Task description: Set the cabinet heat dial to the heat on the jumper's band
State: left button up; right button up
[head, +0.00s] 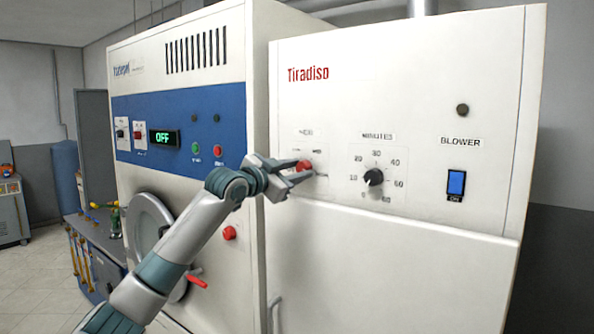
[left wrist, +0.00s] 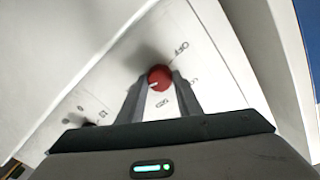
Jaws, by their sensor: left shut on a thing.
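The white cabinet (head: 400,100) marked Tiradiso stands at the right in the head view. Its red heat dial (head: 304,165) is on the left of the front panel, partly covered by my left gripper (head: 302,172). The lettering around it is small and partly hidden. In the left wrist view the red dial (left wrist: 160,77) sits between the fingertips of my left gripper (left wrist: 160,82), which is shut on it. A short white mark shows on the dial's lower left, and OFF is printed to its upper right. The jumper and its band are not in view. My right gripper is not in view.
A black minutes knob (head: 373,177) and a lit blue blower switch (head: 456,183) are right of the heat dial. A white machine with a blue panel (head: 225,110) and an OFF display stands close on the left. A bench (head: 100,235) with tools is farther left.

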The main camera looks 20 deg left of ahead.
pick_arm(q)
jog(key=shift+f, duration=0.3)
jog(key=o, duration=1)
jog(key=shift+o, duration=0.2)
jog(key=shift+r, duration=0.1)
jog(key=shift+r, duration=0.1)
jog(key=shift+s, duration=0.1)
jog(key=shift+s+a+b, duration=0.25)
jog(key=shift+s+b, duration=0.15)
jog(key=shift+s, duration=0.1)
jog(key=b+v, duration=0.6)
jog(key=v, duration=1)
jog(key=shift+b, duration=0.4)
